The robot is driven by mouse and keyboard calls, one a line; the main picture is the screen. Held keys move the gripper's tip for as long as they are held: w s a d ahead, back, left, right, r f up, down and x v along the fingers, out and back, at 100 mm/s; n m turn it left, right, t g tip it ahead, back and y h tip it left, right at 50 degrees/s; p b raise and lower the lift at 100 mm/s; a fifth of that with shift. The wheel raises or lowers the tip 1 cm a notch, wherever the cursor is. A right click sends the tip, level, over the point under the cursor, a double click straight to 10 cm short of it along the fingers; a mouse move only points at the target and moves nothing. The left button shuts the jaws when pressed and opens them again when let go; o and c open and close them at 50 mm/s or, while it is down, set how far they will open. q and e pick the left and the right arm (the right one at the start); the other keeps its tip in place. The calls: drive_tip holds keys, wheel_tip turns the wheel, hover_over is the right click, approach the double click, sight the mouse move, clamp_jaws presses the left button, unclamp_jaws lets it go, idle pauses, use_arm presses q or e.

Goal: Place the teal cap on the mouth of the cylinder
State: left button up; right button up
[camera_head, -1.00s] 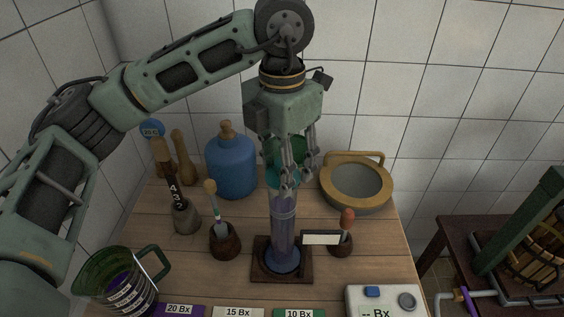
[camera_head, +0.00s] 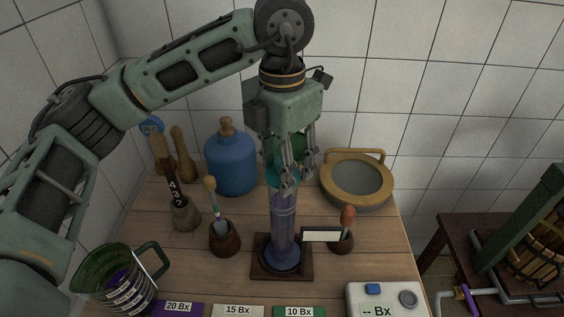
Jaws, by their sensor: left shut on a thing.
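The cylinder (camera_head: 283,222) is a tall, clear, purple-tinted tube standing upright on a dark square base (camera_head: 262,271) in the middle of the table. My left gripper (camera_head: 287,188) points down directly over the top of the cylinder, its fingertips at about the height of the mouth. I cannot tell whether the cap touches the rim. A teal-green shape behind the fingers looks like a vessel further back. My right gripper is not in view.
A blue bottle (camera_head: 230,165) and a round wooden-rimmed sieve (camera_head: 358,186) stand behind. Wooden pots with tools (camera_head: 224,240) and (camera_head: 341,242) flank the cylinder. A green jug (camera_head: 118,280) is front left; a white meter (camera_head: 384,299) and labelled cards (camera_head: 238,311) line the front.

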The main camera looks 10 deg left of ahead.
use_arm(q)
drive_tip(key=shift+f+b, duration=0.45)
drive_tip(key=shift+f, duration=0.05)
idle(0.3)
drive_tip(key=o, duration=1)
drive_tip(key=shift+r, duration=0.1)
wheel_tip(320, 180, up, 12)
drive_tip(key=shift+f, duration=0.1)
